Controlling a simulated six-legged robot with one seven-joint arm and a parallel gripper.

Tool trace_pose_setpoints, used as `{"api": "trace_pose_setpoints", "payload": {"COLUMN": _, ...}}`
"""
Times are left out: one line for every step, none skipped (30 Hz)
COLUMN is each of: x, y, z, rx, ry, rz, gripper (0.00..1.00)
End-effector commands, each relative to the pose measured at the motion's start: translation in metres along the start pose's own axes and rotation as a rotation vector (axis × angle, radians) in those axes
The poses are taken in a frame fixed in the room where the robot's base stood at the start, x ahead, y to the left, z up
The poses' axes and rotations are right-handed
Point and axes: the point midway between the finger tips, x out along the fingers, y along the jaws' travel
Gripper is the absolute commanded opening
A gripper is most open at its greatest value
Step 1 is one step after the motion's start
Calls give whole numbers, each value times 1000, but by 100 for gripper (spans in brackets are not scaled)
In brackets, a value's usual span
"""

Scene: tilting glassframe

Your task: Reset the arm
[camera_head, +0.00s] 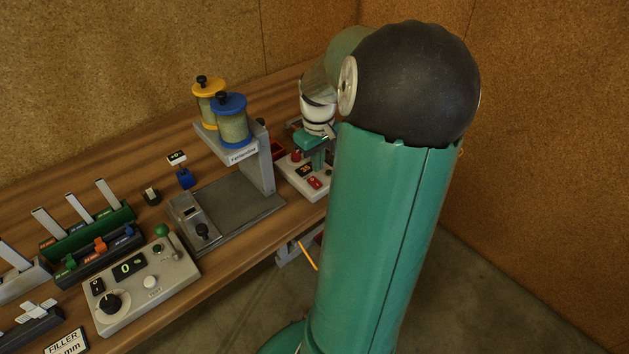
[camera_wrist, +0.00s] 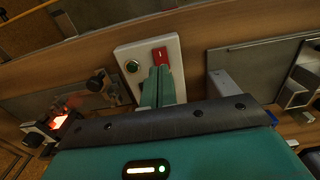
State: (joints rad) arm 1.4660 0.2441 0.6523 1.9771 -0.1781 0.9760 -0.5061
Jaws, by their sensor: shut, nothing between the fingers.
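My green arm fills the right half of the head view. My gripper (camera_head: 318,158) shows beyond the arm, above a white control box (camera_head: 290,178) at the far end of the bench. In the wrist view my gripper (camera_wrist: 160,72) has its two green fingers side by side with nothing between them. I cannot tell whether the tips touch the box.
The wooden bench (camera_head: 240,270) carries a dispenser stand (camera_head: 262,160) with yellow-lidded (camera_head: 208,88) and blue-lidded (camera_head: 229,104) jars. A grey control box (camera_head: 145,290) with a dial and lever stands near the front edge. Racks of tools (camera_head: 90,235) stand left. Cork walls enclose the right and back.

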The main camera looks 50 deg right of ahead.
Motion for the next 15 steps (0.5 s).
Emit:
{"api": "trace_pose_setpoints", "payload": {"x": -4, "y": 0, "z": 0, "rx": 0, "ry": 0, "rz": 1, "gripper": 0}}
{"api": "trace_pose_setpoints", "payload": {"x": -6, "y": 0, "z": 0, "rx": 0, "ry": 0, "rz": 1, "gripper": 0}}
{"api": "trace_pose_setpoints", "payload": {"x": -9, "y": 0, "z": 0, "rx": 0, "ry": 0, "rz": 2, "gripper": 0}}
{"api": "trace_pose_setpoints", "payload": {"x": -11, "y": 0, "z": 0, "rx": 1, "ry": 0, "rz": 2, "gripper": 0}}
{"api": "trace_pose_setpoints", "payload": {"x": -12, "y": 0, "z": 0, "rx": 1, "ry": 0, "rz": 2, "gripper": 0}}
{"api": "trace_pose_setpoints", "payload": {"x": -14, "y": 0, "z": 0, "rx": 1, "ry": 0, "rz": 1, "gripper": 0}}
{"api": "trace_pose_setpoints", "payload": {"x": -15, "y": 0, "z": 0, "rx": 1, "ry": 0, "rz": 1, "gripper": 0}}
{"api": "trace_pose_setpoints", "payload": {"x": -15, "y": 0, "z": 0, "rx": 1, "ry": 0, "rz": 0, "gripper": 0}}
{"api": "trace_pose_setpoints", "payload": {"x": -16, "y": 0, "z": 0, "rx": 1, "ry": 0, "rz": 0, "gripper": 0}}
{"api": "trace_pose_setpoints", "payload": {"x": -16, "y": 0, "z": 0, "rx": 1, "ry": 0, "rz": 0, "gripper": 0}}
{"api": "trace_pose_setpoints", "payload": {"x": -16, "y": 0, "z": 0, "rx": 1, "ry": 0, "rz": -1, "gripper": 0}}
{"api": "trace_pose_setpoints", "payload": {"x": -16, "y": 0, "z": 0, "rx": 1, "ry": 0, "rz": -1, "gripper": 0}}
{"api": "trace_pose_setpoints", "payload": {"x": -16, "y": 0, "z": 0, "rx": 1, "ry": 0, "rz": -1, "gripper": 0}}
{"api": "trace_pose_setpoints", "payload": {"x": -16, "y": 0, "z": 0, "rx": 1, "ry": 0, "rz": 0, "gripper": 0}}
{"api": "trace_pose_setpoints", "payload": {"x": -16, "y": 0, "z": 0, "rx": 1, "ry": 0, "rz": 0, "gripper": 0}}
